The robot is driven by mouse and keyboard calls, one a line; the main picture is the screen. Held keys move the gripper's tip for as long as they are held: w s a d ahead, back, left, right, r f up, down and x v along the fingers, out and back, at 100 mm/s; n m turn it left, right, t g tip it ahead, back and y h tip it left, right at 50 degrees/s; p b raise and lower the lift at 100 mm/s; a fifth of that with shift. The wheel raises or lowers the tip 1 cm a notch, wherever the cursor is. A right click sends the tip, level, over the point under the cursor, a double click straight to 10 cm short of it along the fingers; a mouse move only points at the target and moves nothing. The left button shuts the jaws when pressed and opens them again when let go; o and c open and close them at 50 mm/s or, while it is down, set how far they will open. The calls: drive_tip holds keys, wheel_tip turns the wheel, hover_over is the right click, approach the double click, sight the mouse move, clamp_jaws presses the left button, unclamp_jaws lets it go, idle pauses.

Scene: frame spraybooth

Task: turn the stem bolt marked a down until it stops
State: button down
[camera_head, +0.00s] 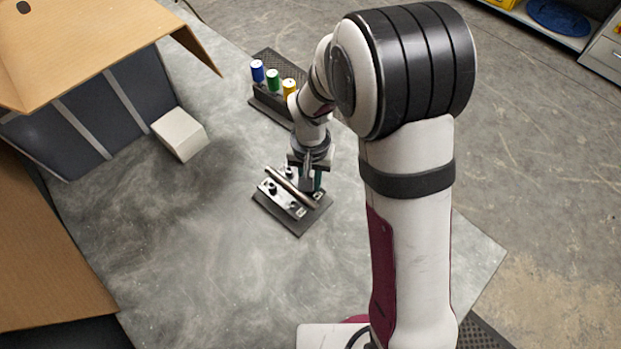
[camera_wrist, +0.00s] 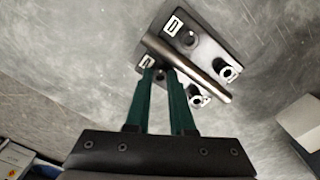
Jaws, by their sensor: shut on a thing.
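A dark fixture block (camera_head: 290,224) lies on the table below my gripper (camera_head: 307,183). It also shows in the wrist view (camera_wrist: 208,46), with a metal tube (camera_wrist: 190,68) lying diagonally across it. Two small white labels are near its upper left end: one label (camera_wrist: 174,25) beside a dark round bolt head (camera_wrist: 188,38), the other label (camera_wrist: 147,61) beside my green fingers (camera_wrist: 160,76). I cannot read the letters. My fingers point down beside the tube and are shut on what appears to be a stem bolt next to the nearer label; the fingers hide most of it.
Two silver-ringed fittings (camera_wrist: 229,73) sit at the block's other end. A black rack (camera_head: 270,104) with blue, green and yellow cans stands behind. A white box (camera_head: 180,134) and a cardboard-topped booth (camera_head: 90,115) are at left. Open table lies in front of the block.

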drive_tip(key=m, duration=0.6)
drive_tip(key=shift+m, duration=0.3)
drive_tip(key=m, duration=1.1)
drive_tip(key=shift+m, duration=0.3)
drive_tip(key=m, duration=0.5)
drive_tip(key=shift+m, duration=0.4)
drive_tip(key=c, duration=0.8)
unclamp_jaws()
drive_tip(key=shift+o, duration=0.2)
